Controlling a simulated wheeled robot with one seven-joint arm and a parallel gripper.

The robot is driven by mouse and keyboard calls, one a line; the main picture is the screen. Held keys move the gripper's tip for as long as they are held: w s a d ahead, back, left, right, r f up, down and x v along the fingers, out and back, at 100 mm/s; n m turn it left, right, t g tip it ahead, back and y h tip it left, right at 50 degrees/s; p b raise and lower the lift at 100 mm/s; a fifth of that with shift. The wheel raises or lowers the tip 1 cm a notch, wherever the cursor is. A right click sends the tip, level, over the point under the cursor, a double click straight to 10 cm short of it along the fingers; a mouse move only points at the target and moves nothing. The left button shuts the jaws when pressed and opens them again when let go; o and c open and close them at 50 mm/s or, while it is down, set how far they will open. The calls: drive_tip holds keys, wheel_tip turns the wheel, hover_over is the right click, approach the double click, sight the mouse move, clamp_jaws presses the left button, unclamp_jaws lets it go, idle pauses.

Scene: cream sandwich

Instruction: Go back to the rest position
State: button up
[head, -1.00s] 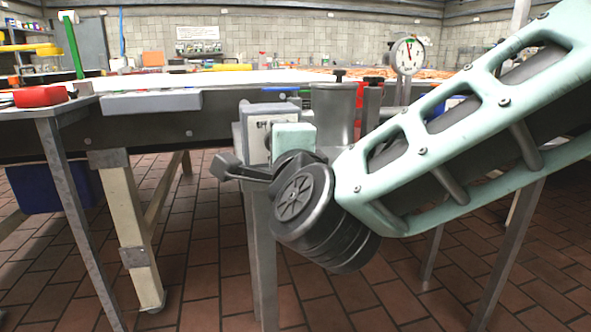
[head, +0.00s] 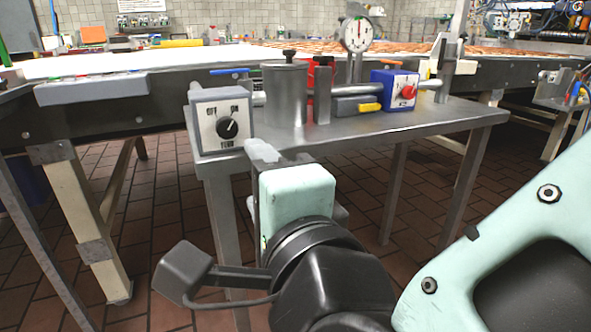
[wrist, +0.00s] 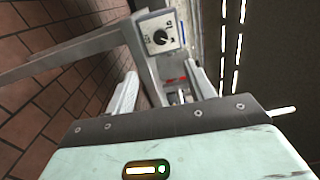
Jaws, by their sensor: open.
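My gripper (wrist: 163,95) shows in the wrist view with its two pale fingers well apart and nothing between them. In the head view my gripper (head: 262,152) is low in front of the small metal table, seen from behind. Its pale green body hides most of the fingers. A dial box (head: 221,118) with a black knob stands at the table's near left corner, just beyond and left of the gripper. The same dial box (wrist: 160,38) shows beyond the fingers in the wrist view. I cannot tell the exact gap between the gripper and the table edge.
The metal table (head: 430,122) carries a metal cylinder (head: 285,95), a dial gauge (head: 357,34) and a blue box with a red button (head: 394,91). A long conveyor (head: 110,125) runs behind it. Brick floor (head: 150,185) lies open below.

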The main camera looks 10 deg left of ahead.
drive_tip(key=s+d+f+n+g+h, duration=0.2)
drive_tip(key=d+f+n+g, duration=0.3)
drive_tip(key=f+n+g, duration=0.65)
drive_tip(key=s+d+f+n+g+h, duration=0.2)
drive_tip(key=s+d+f+n+h, duration=0.15)
drive_tip(key=d, duration=0.55)
drive_tip(key=s+d+f+n+g+h, duration=0.25)
drive_tip(key=d+n, duration=0.25)
drive_tip(key=d, duration=0.3)
wheel_tip(320, 180, up, 35)
drive_tip(key=h+p, duration=0.1)
drive_tip(key=p, duration=3.3)
drive_tip(key=shift+w+d+t, duration=0.2)
drive_tip(key=shift+t, duration=0.2)
